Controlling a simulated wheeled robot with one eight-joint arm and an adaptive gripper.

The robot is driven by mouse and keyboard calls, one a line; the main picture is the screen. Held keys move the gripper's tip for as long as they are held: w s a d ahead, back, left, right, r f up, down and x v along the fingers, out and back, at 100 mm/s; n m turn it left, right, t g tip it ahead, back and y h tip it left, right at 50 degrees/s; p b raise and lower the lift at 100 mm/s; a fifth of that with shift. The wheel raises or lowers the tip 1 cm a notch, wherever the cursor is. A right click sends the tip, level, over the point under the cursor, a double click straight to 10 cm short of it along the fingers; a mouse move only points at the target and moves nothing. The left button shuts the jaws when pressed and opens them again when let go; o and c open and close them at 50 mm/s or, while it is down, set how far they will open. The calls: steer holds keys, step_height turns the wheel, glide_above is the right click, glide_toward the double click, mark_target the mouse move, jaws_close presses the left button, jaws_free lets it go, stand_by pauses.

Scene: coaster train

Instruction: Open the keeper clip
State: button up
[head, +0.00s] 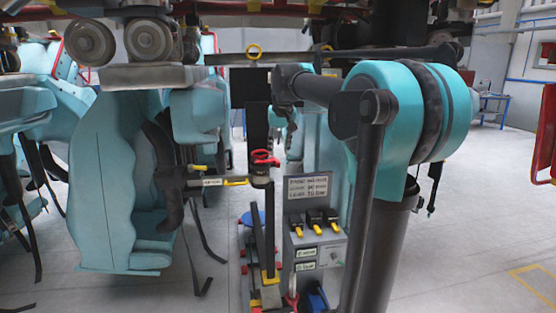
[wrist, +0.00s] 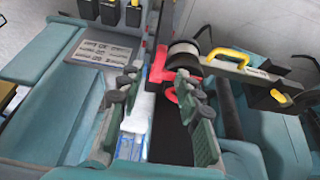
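A red part (head: 263,158) with a looped shape sits on top of a dark round post head (head: 261,176); it may be the keeper clip, but no label confirms this. In the wrist view the red part (wrist: 158,68) lies beside the round head (wrist: 184,52), just beyond my fingertips. A bar with a yellow handle (head: 236,182) runs left from the post; the yellow handle also shows in the wrist view (wrist: 228,56). My gripper (wrist: 155,86) is open, its fingers wide apart, with a smaller red piece near the right finger. Whether it touches is unclear.
A grey control box (head: 318,245) with yellow-tipped switches stands right of the post. Teal seats (head: 110,185) with dark straps hang at the left. A rail (head: 330,56) runs overhead.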

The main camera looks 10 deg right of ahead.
mark_target(278, 161)
steer(key=shift+x, duration=2.75)
steer(key=shift+c, duration=0.2)
jaws_close()
